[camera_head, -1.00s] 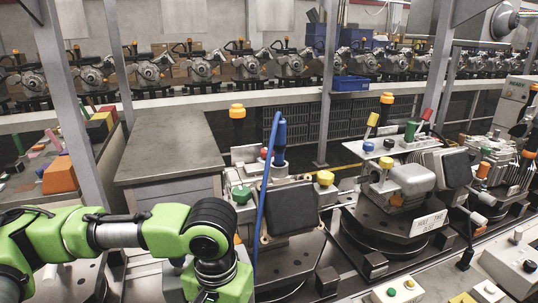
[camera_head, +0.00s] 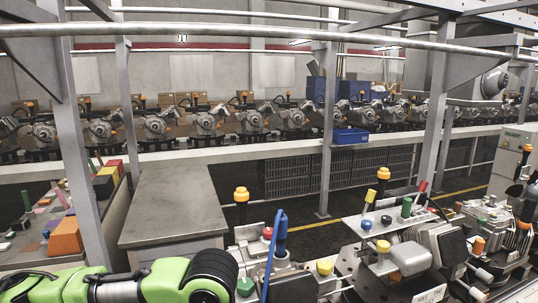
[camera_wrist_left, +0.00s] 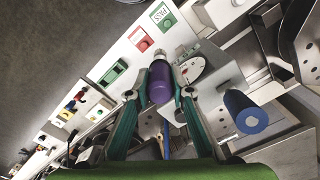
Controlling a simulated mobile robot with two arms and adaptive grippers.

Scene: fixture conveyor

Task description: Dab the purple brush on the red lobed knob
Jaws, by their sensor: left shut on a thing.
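In the left wrist view my left gripper (camera_wrist_left: 160,92) is shut on the purple brush (camera_wrist_left: 160,80), whose rounded purple body sits between the two fingers. Its pale tip points away from me, over a light panel. In the head view a small red knob (camera_head: 268,233) stands on the near fixture, beside a blue knob (camera_head: 281,226); its lobes are too small to make out. My right gripper is in neither view.
The fixture also carries an orange-topped post (camera_head: 241,195), a green knob (camera_head: 245,286) and a yellow knob (camera_head: 324,267). A grey cabinet (camera_head: 172,200) stands behind on the left. The wrist view shows a blue cylinder (camera_wrist_left: 246,112) at right.

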